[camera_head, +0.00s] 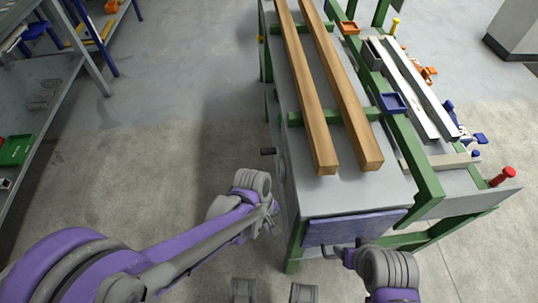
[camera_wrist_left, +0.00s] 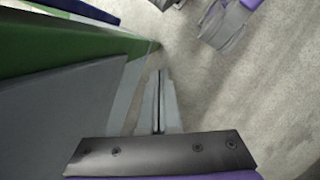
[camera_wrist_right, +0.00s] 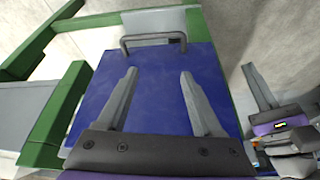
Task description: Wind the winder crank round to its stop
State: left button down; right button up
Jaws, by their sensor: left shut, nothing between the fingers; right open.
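A short dark grip (camera_head: 267,151) with a grey arm, which looks like the winder crank, sticks out from the left side of the runout table (camera_head: 375,195). My left gripper (camera_head: 274,214) is shut and empty beside the table's left side, nearer to me than the crank and apart from it. In the left wrist view its closed fingers (camera_wrist_left: 160,80) lie alongside the table's side; the crank is not seen there. My right gripper (camera_head: 338,250) is at the table's near end. In the right wrist view its open, empty fingers (camera_wrist_right: 155,85) are over a blue panel.
The blue panel (camera_wrist_right: 150,105) has a grey bar handle (camera_wrist_right: 153,40). Two long wooden beams (camera_head: 345,90) lie on the table. A blue tray (camera_head: 393,103) and a red knob (camera_head: 502,176) are on the right. A shelf (camera_head: 35,105) stands far left, with open floor (camera_head: 160,150) between.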

aim_at(268, 153)
pick_arm(q)
notch_tip(268, 153, up, 20)
jog(key=s+d+m+t+y+p, duration=0.1)
jog(key=m+t+y+p, duration=0.2)
jog(key=m+t, duration=0.65)
jog(key=s+d+m+t+y+p, duration=0.2)
jog(key=m+t, duration=0.3)
jog(key=m, duration=0.9)
pick_arm(e)
notch_tip(268, 153, up, 7)
pick_arm(q)
jog(key=shift+g, duration=0.25)
jog(key=b+x, duration=0.1)
jog(key=x, duration=0.7)
jog(key=b+x, duration=0.2)
jog(key=x, duration=0.6)
jog(key=b+x, duration=0.2)
jog(key=x, duration=0.6)
jog(key=shift+w+a, duration=0.2)
jog(key=shift+a, duration=0.1)
pick_arm(e)
notch_tip(268, 153, down, 6)
jog(key=shift+f, duration=0.2)
pick_arm(q)
jog(key=shift+r, duration=0.1)
pick_arm(e)
jog(key=shift+r, duration=0.1)
